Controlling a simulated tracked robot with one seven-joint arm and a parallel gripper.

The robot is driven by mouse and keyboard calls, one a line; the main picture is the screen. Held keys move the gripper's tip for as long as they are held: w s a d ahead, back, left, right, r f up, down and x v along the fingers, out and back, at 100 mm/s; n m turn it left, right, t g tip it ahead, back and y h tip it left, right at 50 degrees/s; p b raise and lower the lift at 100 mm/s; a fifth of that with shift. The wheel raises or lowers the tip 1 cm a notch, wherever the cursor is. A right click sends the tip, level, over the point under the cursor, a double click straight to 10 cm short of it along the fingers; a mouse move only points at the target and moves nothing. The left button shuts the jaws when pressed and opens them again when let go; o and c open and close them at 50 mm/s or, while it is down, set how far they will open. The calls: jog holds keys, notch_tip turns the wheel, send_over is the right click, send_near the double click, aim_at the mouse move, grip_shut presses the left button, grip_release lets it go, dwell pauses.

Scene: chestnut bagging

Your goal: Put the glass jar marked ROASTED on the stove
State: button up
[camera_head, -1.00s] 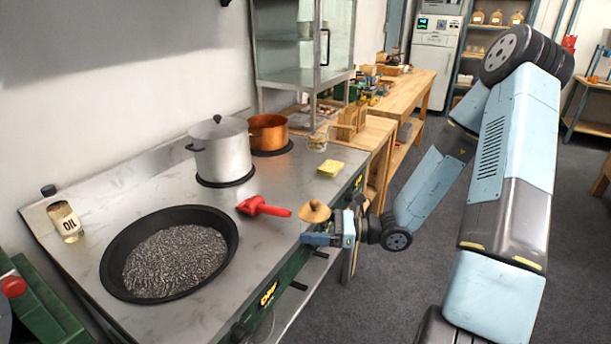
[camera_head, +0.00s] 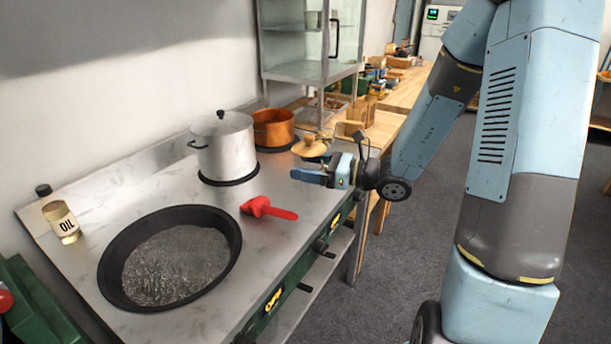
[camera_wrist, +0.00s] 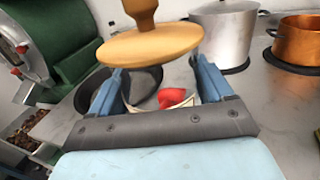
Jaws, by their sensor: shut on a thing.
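My gripper (camera_head: 308,174) is shut on a jar with a round wooden knobbed lid (camera_head: 312,147). In the wrist view, the lid (camera_wrist: 150,45) sits above my fingers, and the clear body of the jar (camera_wrist: 160,100) shows between them, with red visible through it. I cannot read any marking on it. The jar is held over the right part of the steel stove top (camera_head: 255,229), apparently above the surface.
A glass cabinet (camera_head: 310,70) stands behind. Steel near the front right edge is bare.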

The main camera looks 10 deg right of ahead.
jog(key=w+a+f, duration=0.2)
jog(key=w+f, duration=0.1)
jog(key=w, duration=0.1)
jog(key=w+a+f, duration=0.1)
jog(key=w+f, duration=0.2)
jog(key=w, duration=0.1)
jog(key=w+a+f, duration=0.2)
jog(key=w+f, duration=0.1)
jog(key=shift+w+a+f, duration=0.1)
jog(key=shift+w+a, duration=0.25)
jog(key=shift+w, duration=0.05)
jog(key=shift+w+a+f, duration=0.1)
jog(key=shift+w+f, duration=0.15)
jog(key=shift+f, duration=1.6)
jog(key=o, duration=1.1)
